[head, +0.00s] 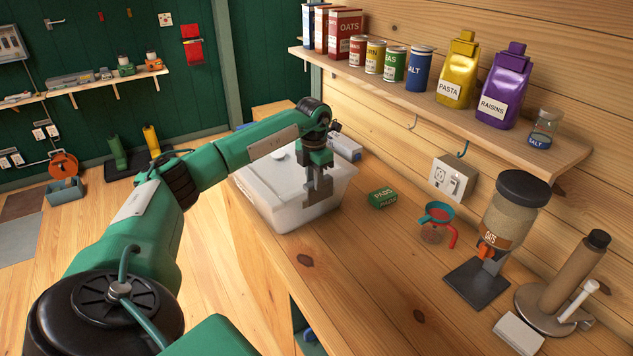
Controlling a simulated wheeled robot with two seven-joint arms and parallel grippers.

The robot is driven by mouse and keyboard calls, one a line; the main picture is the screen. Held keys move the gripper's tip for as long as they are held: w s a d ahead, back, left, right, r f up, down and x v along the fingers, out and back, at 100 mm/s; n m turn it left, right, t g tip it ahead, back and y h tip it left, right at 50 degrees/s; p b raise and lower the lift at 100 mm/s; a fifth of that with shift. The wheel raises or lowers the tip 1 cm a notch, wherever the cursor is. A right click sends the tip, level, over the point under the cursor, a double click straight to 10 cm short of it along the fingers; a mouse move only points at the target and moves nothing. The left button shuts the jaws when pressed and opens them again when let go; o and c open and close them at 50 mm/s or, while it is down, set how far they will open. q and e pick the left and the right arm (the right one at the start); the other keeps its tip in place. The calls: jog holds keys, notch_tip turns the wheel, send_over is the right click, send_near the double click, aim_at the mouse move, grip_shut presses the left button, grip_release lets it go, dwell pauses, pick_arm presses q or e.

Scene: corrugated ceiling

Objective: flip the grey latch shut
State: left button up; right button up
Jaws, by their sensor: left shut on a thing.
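A white lidded tub (262,205) stands on the wooden counter, with its pale lid on top. My left gripper (318,196) points down at the tub's right-hand end, against the rim and wall. Its fingers are shut on what appears to be the grey latch there. The fingers hide most of the latch, so its angle cannot be told. My right gripper is not in view.
A shelf (430,95) with packets and cans runs above. The front counter (350,290) is clear.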

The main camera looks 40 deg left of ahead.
pick_arm(q)
jog(key=o, duration=1)
jog(key=shift+r, duration=0.55)
notch_tip(320, 180, up, 13)
jog(key=b, duration=0.3)
jog(key=shift+a+f, duration=0.15)
